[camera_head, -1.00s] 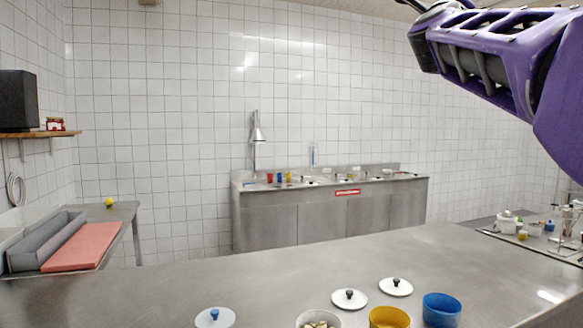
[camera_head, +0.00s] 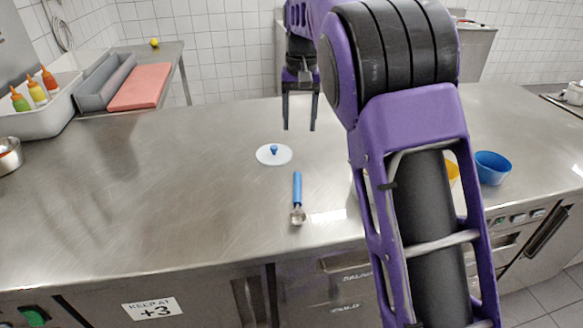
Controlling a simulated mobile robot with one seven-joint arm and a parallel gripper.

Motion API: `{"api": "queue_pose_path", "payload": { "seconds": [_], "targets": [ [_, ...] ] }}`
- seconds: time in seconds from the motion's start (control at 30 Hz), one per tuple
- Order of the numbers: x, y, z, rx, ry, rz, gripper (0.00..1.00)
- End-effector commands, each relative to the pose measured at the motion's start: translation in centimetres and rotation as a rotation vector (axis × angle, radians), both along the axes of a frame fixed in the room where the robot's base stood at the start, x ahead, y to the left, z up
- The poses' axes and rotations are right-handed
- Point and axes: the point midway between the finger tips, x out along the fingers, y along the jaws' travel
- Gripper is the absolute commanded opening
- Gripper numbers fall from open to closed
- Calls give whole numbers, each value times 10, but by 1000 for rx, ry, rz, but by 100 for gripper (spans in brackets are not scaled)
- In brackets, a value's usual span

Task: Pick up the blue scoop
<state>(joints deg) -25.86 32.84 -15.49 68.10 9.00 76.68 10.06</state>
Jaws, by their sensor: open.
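The blue scoop (camera_head: 297,190) lies on the steel counter in the head view, its blue handle pointing away and its metal bowl toward the counter's front edge. My gripper (camera_head: 299,127) hangs above the counter, behind and above the scoop, with two dark fingers pointing down. The fingers are apart with nothing between them. The scoop is in plain view and nothing touches it.
A white lid with a blue knob (camera_head: 273,155) lies just behind the scoop. A white bin with bottles (camera_head: 50,106) is at left.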

Motion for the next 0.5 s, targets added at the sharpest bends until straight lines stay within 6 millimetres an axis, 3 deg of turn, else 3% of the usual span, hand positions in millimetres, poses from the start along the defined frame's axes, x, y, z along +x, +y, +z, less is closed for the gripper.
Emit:
{"api": "queue_pose_path", "payload": {
  "seconds": [0.17,0.5],
  "targets": [
    [-10,-5,-25,-25,65,32,62],
    [-10,-4,-97,-24,62,30,62]
  ]
}}
